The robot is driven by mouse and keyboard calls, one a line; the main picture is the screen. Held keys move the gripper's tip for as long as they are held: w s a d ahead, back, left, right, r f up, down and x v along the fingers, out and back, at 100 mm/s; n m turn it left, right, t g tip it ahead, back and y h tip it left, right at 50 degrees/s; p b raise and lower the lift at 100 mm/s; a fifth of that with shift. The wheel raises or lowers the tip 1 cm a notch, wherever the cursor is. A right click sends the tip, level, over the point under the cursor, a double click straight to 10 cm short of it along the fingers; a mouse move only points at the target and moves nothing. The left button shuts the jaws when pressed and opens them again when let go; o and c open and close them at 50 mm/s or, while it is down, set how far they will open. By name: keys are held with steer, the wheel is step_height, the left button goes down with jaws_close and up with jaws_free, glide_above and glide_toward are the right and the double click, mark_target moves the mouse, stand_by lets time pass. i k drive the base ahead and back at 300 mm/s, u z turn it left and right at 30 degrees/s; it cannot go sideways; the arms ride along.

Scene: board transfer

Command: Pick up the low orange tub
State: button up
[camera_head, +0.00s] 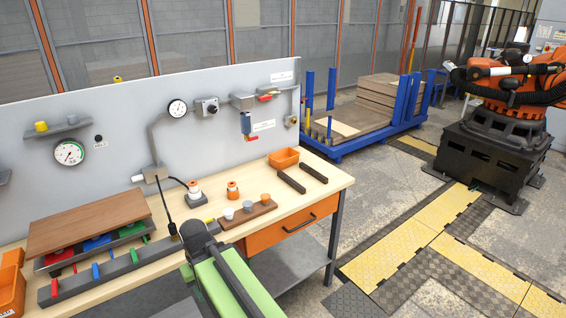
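The low orange tub (284,158) sits on the light wooden bench top (330,177), near its back right corner. It is a small, shallow, open tub and stands upright near the grey back panel. A green and dark grey part of my arm (222,272) rises from the bottom edge in front of the bench, to the left of the tub and nearer the camera. I cannot make out my gripper's fingers in this view. Nothing hides the tub.
Two dark bars (302,177) lie just in front of the tub. A brown block with small cups (249,212) and two orange-and-white pieces stand to its left. A brown board (90,222) lies over coloured parts at the left. An orange bin (11,284) is at the far left.

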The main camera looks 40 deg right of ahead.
mark_target(284, 158)
steer(key=u, duration=5.8)
steer(key=i, duration=0.1)
steer(key=z, duration=2.8)
steer(key=k, duration=3)
steer(key=z, duration=1.3)
steer(key=i, duration=1)
